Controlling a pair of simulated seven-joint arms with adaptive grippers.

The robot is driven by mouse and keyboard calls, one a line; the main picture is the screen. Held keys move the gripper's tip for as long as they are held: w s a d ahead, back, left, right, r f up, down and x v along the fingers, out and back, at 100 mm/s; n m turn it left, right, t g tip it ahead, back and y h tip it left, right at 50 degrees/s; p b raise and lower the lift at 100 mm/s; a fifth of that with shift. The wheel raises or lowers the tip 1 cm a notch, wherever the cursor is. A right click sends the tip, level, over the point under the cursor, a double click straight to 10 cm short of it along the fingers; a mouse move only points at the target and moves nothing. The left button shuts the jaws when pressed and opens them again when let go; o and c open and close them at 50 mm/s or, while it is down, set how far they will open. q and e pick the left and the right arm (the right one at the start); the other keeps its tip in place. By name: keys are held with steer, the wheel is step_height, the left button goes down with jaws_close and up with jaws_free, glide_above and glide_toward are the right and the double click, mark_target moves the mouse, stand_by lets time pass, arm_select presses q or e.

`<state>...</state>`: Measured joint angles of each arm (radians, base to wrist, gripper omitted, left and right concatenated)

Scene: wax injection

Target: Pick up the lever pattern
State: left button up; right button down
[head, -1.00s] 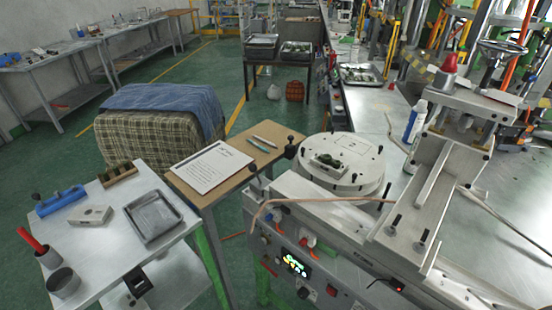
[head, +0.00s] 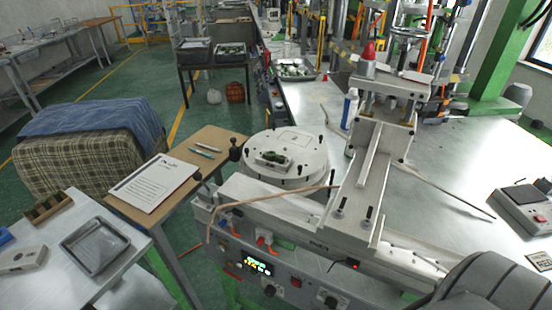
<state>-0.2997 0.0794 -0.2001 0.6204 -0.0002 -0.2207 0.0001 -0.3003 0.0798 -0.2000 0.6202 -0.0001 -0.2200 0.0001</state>
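A small dark green piece, which looks like the lever pattern (head: 273,157), lies in a pale block (head: 258,163) on the round white plate (head: 300,170) of the machine in the head view. Its fine shape is too small to make out. No gripper is near it. Neither my left nor my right gripper shows in this view.
The machine's metal clamp arm (head: 362,165) stands right of the plate, with a thin copper-coloured tube in front. A wooden stand holds a printed sheet (head: 153,182). An empty grey tray (head: 96,247) sits on the left table. A dark ribbed shape (head: 490,280) fills the bottom right.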

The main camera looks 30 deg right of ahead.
stand_by(0.3)
steer(key=c, duration=1.1)
jaws_free()
steer(key=shift+c, duration=0.2)
